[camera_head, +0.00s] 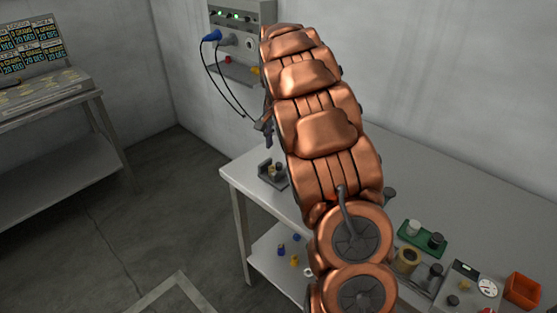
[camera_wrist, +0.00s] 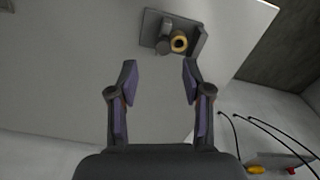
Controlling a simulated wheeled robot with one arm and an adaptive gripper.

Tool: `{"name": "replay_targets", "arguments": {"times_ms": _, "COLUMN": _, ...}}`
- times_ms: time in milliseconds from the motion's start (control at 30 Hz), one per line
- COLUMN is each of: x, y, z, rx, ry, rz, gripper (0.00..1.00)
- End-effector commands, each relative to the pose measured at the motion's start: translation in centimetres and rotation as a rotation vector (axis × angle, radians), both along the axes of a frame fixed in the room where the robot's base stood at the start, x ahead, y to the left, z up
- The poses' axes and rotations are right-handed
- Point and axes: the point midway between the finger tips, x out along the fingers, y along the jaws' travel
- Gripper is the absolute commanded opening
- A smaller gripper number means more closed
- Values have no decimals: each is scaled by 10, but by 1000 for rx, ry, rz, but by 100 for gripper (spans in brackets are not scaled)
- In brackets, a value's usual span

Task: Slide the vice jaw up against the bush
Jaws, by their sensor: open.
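The vice (camera_head: 265,180) is a small dark grey fixture near the left corner of the table, partly hidden behind my copper arm. In the wrist view its base plate (camera_wrist: 150,29) lies at the top, beyond my fingertips. The bush (camera_wrist: 180,43) is a brass-coloured ring on the vice, close to a raised wall on its right. A grey block, apparently the vice jaw (camera_wrist: 165,45), stands just left of the bush; I cannot tell whether they touch. My gripper (camera_wrist: 160,75) is open and empty, short of the vice.
The table (camera_head: 245,178) has bare surface around the vice. A green tray (camera_head: 423,240) and an orange bin (camera_head: 523,290) are at the right. A wall panel (camera_head: 240,45) with a blue plug and hanging cables is behind my arm. Small parts lie on the lower shelf.

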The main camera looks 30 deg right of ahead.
Motion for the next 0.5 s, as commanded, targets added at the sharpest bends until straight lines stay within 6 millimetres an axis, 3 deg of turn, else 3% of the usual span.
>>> {"name": "replay_targets", "arguments": {"times_ms": 267, "x": 9, "y": -8, "z": -11, "rx": 5, "ry": -5, "rz": -22, "gripper": 49}}
{"name": "replay_targets", "arguments": {"times_ms": 500, "x": 8, "y": -8, "z": -42, "rx": 5, "ry": -4, "rz": -21, "gripper": 49}}
